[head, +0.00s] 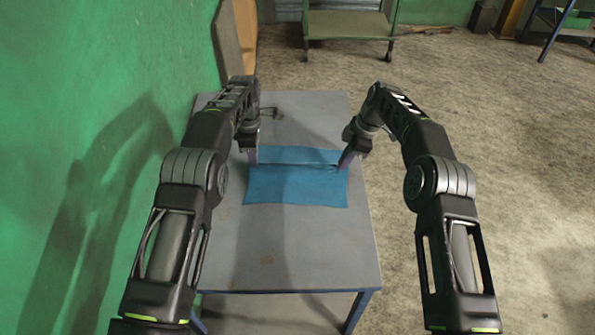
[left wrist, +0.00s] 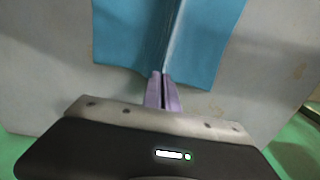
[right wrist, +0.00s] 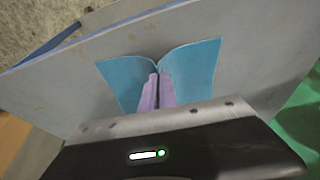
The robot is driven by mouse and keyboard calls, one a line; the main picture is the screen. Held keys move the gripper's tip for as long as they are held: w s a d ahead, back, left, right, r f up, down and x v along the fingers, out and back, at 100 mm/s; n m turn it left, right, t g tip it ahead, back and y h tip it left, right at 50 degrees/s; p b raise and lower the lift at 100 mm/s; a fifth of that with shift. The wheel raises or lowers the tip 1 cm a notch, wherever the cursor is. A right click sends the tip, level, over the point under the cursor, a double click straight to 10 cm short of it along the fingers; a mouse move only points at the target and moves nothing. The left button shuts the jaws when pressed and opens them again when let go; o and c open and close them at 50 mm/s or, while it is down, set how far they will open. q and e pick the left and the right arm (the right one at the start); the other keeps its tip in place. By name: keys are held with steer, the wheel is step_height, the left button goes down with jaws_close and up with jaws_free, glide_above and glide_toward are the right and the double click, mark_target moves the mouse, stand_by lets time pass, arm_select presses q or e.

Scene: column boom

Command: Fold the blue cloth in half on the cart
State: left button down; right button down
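The blue cloth (head: 297,187) lies on the grey top of the cart (head: 285,250), with a raised ridge running across it between my two grippers. My left gripper (head: 254,157) is at the cloth's left edge; in the left wrist view its lilac fingers (left wrist: 163,82) are closed together on the end of the ridge. My right gripper (head: 344,163) is at the right edge; in the right wrist view its fingers (right wrist: 158,82) are closed on the pinched-up cloth (right wrist: 190,68). The cloth on either side of the ridge rests on the cart top.
A green wall (head: 90,120) stands close along the cart's left side. A green-framed trolley (head: 348,25) stands beyond the cart. The front of the cart top is bare, and open floor (head: 510,170) lies to the right.

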arm_select(q)
steer(key=c, duration=1.6)
jaws_free()
steer(key=shift+o, duration=0.5)
steer(key=o, duration=0.5)
steer(key=shift+o, duration=0.4)
steer(key=o, duration=0.6)
steer(key=shift+o, duration=0.2)
steer(key=shift+r, duration=0.2)
arm_select(e)
steer(key=shift+r, duration=0.15)
